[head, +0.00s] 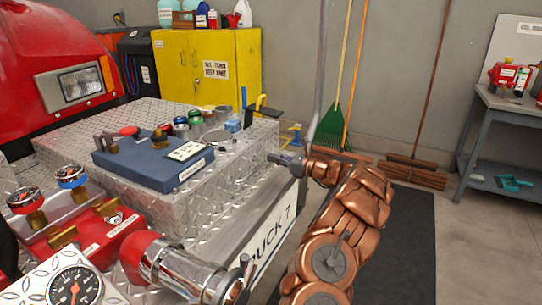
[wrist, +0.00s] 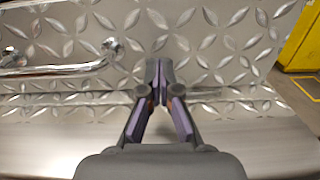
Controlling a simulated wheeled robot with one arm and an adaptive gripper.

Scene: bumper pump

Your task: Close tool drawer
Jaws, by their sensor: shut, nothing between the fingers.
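In the wrist view, a diamond-plate metal front (wrist: 215,45) with a chrome bar handle (wrist: 60,68) at its left faces me. I take this to be the tool drawer, but cannot tell how far it stands open. My gripper (wrist: 164,78) is shut and empty, with its fingertips in front of the plate, right of the handle. Whether they touch it is unclear. In the head view, my gripper (head: 279,159) is at the right side of the diamond-plate box (head: 240,180), above the bumper edge. The handle is not clear there.
A blue case (head: 150,165) and several small caps lie on the box. Red valves and a chrome nozzle (head: 185,270) are at the front left. A yellow cabinet (head: 205,65) stands behind. A green rake (head: 330,128) and brooms lean on the wall. A grey workbench (head: 500,105) is at right.

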